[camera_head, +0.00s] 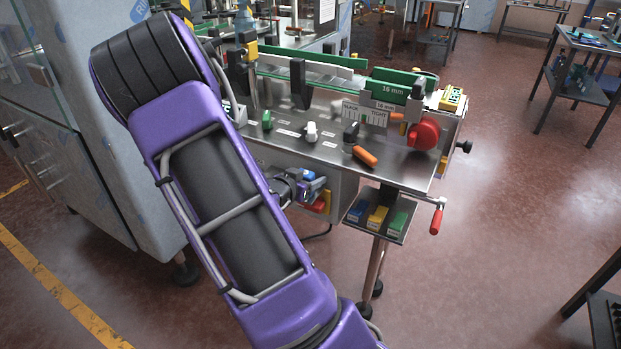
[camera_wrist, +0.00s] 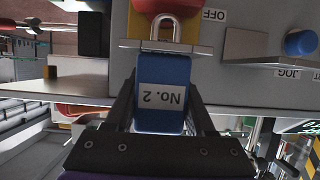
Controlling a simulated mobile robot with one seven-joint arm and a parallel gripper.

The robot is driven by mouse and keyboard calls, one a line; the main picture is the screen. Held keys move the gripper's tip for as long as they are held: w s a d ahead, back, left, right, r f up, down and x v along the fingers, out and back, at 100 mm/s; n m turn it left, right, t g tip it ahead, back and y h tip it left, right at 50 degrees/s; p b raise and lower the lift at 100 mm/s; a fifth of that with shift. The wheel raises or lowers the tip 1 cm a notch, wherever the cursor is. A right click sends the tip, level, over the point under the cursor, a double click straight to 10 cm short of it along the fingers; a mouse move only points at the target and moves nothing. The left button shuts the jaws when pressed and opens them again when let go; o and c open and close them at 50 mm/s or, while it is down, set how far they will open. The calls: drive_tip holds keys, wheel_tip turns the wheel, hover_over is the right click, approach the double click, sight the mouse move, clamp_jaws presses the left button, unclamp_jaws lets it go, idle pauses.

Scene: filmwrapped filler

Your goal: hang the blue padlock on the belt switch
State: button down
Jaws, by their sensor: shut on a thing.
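The blue padlock (camera_wrist: 162,72) has a white label reading "No. 2", upside down in the wrist view. My gripper (camera_wrist: 161,92) is shut on its body, one dark finger on each side. The padlock's metal shackle (camera_wrist: 165,20) shows beyond a flat metal strip that crosses at the top of the body. I cannot tell whether the shackle passes through the strip. The red and yellow belt switch (camera_wrist: 150,7) lies right behind the shackle, partly cut off, beside an "OFF" label. In the head view the switch (camera_head: 319,203) is low on the machine's front, with my gripper (camera_head: 299,190) close to it.
A blue button (camera_wrist: 300,43) and a "JOG" label are beside the switch. The machine's steel top (camera_head: 330,155) overhangs the panel. Below right, a small shelf (camera_head: 352,212) holds blue, yellow and green boxes. A red-handled crank (camera_head: 436,220) sticks out at the right.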

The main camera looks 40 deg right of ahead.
drive_tip(key=shift+f, duration=0.1)
drive_tip(key=shift+c, duration=0.8)
unclamp_jaws()
drive_tip(key=p+v, duration=0.4)
drive_tip(key=v, duration=1.3)
drive_tip(key=shift+a+r, duration=0.2)
drive_tip(key=shift+r, duration=0.05)
